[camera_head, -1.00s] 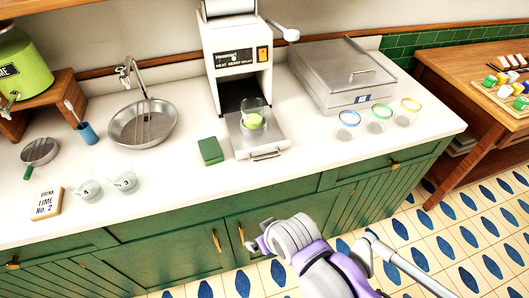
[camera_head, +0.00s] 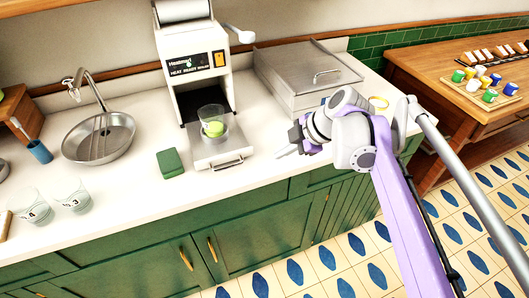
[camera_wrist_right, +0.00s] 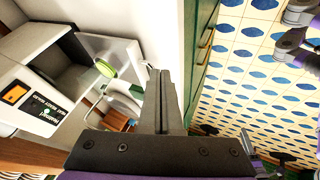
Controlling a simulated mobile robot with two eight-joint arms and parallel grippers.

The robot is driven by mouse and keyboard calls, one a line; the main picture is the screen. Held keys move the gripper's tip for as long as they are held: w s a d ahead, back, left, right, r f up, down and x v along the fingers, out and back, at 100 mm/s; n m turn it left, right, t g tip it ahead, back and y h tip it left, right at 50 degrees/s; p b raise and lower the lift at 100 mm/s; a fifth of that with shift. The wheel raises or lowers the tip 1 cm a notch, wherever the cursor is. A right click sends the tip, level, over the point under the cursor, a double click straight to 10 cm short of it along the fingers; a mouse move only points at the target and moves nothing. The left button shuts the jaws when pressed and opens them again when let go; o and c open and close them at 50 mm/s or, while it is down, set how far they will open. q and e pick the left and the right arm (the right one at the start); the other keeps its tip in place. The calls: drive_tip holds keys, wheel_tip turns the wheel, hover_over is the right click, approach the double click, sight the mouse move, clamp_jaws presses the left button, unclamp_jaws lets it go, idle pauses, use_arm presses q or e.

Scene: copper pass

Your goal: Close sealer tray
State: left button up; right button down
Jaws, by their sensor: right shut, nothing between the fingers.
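The white heat sealer (camera_head: 197,70) stands on the counter with its grey tray (camera_head: 218,150) pulled out at the front. A clear cup (camera_head: 213,121) with green contents sits in the tray. The tray's metal handle (camera_head: 228,164) faces the counter's front edge. My right gripper (camera_head: 283,153) is shut and empty, to the right of the tray and apart from it, above the counter. In the right wrist view, the shut fingers (camera_wrist_right: 161,78) point toward the counter's edge, with the cup (camera_wrist_right: 106,68) to their left. My left gripper is not in view.
A green block (camera_head: 171,163) lies left of the tray. A sink (camera_head: 98,138) and two cups (camera_head: 71,196) are at the left.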

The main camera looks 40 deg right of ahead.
drive_tip(key=b+x, duration=0.1)
drive_tip(key=x, duration=0.9)
drive_tip(key=shift+w, duration=0.25)
drive_tip(key=w, duration=0.2)
drive_tip(key=shift+w+d+r, duration=0.25)
drive_tip(key=shift+d, duration=0.15)
drive_tip(key=shift+w+d, duration=0.2)
drive_tip(key=shift+w, duration=0.35)
